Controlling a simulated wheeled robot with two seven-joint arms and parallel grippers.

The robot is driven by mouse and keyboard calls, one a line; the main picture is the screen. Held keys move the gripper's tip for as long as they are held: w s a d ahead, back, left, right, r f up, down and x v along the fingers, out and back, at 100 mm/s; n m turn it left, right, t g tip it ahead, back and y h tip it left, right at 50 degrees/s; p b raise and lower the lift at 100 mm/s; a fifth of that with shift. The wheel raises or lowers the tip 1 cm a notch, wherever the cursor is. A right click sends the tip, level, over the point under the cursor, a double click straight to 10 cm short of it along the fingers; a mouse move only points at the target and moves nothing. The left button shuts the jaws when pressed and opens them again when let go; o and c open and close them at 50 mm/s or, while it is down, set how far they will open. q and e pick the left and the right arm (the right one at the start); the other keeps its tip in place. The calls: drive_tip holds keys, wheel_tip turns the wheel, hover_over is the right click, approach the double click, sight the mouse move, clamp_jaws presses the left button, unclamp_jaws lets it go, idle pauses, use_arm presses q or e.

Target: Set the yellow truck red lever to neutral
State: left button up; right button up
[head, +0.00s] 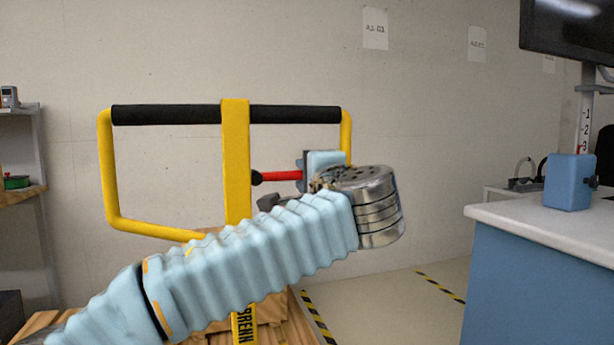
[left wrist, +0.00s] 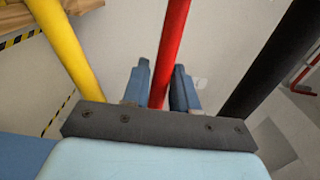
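The yellow truck handle (head: 236,140) stands upright in the head view, a yellow loop with black grips along its top bar. The red lever (head: 280,176) sticks out to the right of its middle post, with a black knob at its left end. My left gripper (head: 304,172) is at the lever's right part, partly hidden by its own wrist. In the left wrist view, the red lever (left wrist: 172,40) runs between the two blue fingers (left wrist: 160,88), which sit close on both its sides. My right gripper is not in view.
A blue counter with a white top (head: 548,226) stands at the right, with a blue box (head: 569,182) on it. A shelf (head: 24,193) is at the far left. A pale wall (head: 440,150) is behind the handle. Striped floor tape (head: 440,285) marks open floor.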

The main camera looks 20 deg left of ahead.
use_arm(q)
drive_tip(key=b+v, duration=0.1)
drive_tip(key=v, duration=1.2)
drive_tip(key=shift+s+d, duration=0.3)
drive_tip(key=shift+f, duration=0.1)
